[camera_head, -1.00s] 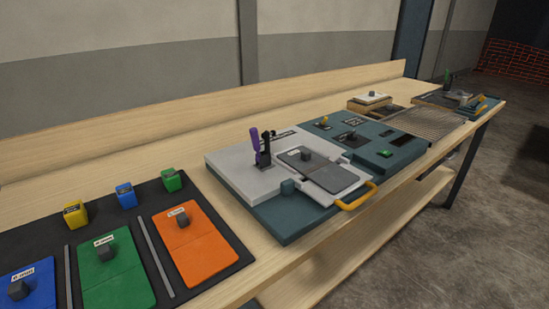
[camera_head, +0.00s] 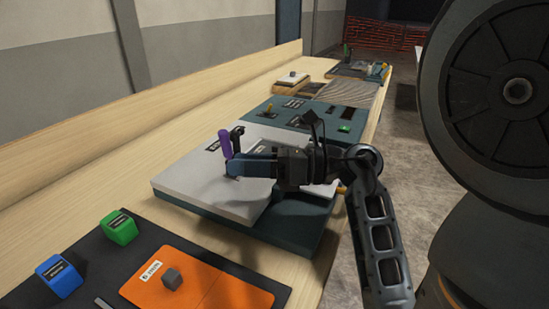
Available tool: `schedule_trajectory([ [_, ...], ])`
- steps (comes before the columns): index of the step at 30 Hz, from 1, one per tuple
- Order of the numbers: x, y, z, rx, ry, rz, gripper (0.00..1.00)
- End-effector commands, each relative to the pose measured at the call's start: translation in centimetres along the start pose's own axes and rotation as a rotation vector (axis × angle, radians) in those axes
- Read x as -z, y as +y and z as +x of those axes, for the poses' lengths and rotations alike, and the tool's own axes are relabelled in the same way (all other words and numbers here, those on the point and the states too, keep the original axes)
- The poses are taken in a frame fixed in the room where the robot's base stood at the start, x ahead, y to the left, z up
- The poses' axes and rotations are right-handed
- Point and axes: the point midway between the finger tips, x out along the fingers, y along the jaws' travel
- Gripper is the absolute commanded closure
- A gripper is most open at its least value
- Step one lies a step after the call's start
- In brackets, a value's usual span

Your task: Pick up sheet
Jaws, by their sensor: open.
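An orange sheet (camera_head: 232,289) with a small dark grey knob (camera_head: 172,279) and a white label lies flat on the black mat (camera_head: 85,240) at the bottom. My gripper (camera_head: 226,166) is beyond it, over the light grey plate (camera_head: 185,185) of the teal console, close to the upright purple-handled lever (camera_head: 225,145). I cannot tell whether it touches the lever. The gripper is open, and nothing shows held in it. My gripper and forearm hide most of the console's right part, where a dark grey plate with a knob lay earlier.
A teal panel (camera_head: 285,108) with a green button (camera_head: 345,128) lies behind my gripper. Bare wooden bench (camera_head: 100,180) runs along the left.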

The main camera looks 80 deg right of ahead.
Motion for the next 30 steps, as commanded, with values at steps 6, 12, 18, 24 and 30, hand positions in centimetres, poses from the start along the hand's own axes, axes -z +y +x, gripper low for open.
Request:
schedule_trajectory([
  [6,-2.2,-9.3,-7.7,0.327,0.201,-0.24,0.45],
  [12,-3.2,-12.4,-12.3,0.47,0.301,-0.289,0.45],
  [18,-2.9,-13.5,-11.7,0.486,0.319,-0.291,0.45],
  [24,-2.5,-14.5,-10.1,0.485,0.317,-0.29,0.45],
  [30,-1.8,-16.2,-7.8,0.484,0.317,-0.29,0.45],
])
